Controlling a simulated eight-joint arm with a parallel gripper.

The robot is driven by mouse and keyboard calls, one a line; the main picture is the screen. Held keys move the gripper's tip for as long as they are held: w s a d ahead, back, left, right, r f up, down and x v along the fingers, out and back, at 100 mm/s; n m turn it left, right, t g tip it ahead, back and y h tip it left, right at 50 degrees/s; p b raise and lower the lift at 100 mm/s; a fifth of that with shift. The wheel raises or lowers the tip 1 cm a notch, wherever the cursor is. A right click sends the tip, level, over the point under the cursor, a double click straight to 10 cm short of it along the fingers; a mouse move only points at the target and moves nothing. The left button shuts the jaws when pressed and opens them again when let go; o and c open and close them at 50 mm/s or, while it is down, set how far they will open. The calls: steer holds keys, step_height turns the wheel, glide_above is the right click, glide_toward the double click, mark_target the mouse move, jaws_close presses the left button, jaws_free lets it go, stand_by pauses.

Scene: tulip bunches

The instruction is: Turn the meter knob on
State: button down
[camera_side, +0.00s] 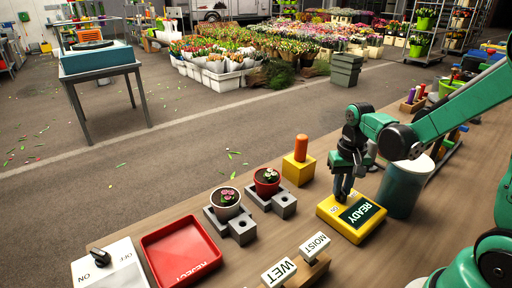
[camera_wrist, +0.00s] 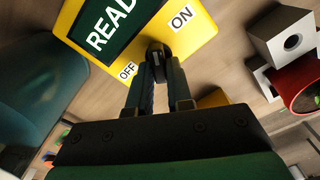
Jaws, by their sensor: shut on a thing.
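The yellow meter (camera_side: 338,225) lies on the wooden table, its dark green screen (camera_side: 360,212) reading READY. The meter fills the top of the wrist view (camera_wrist: 190,38), with OFF and ON printed either side of its dark knob (camera_wrist: 158,50). My gripper (camera_side: 342,197) points down over the meter's left part. In the wrist view the fingertips (camera_wrist: 160,58) are closed around the knob. The fingers cover part of the knob, so I cannot tell clearly which label it points to.
A teal bin (camera_side: 403,188) stands close to the meter's right. A yellow block with an orange peg (camera_side: 299,165) stands behind left. Two potted plants in grey holders (camera_side: 248,205), a red REJECT tray (camera_side: 180,254), WET and MOIST signs (camera_side: 295,262) and a white ON/OFF panel (camera_side: 108,268) are further left.

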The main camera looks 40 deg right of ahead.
stand_by(0.4)
steer(key=c, duration=0.8)
jaws_free()
steer(key=shift+r, duration=2.8)
steer(key=s+a+r+n+t, duration=0.1)
steer(key=a+r+n+t, duration=0.3)
steer(key=a, duration=0.5)
steer(key=shift+a+r+n+t, duration=0.15)
steer(key=shift+a+n+t, duration=0.25)
steer(key=shift+n+t, duration=1.1)
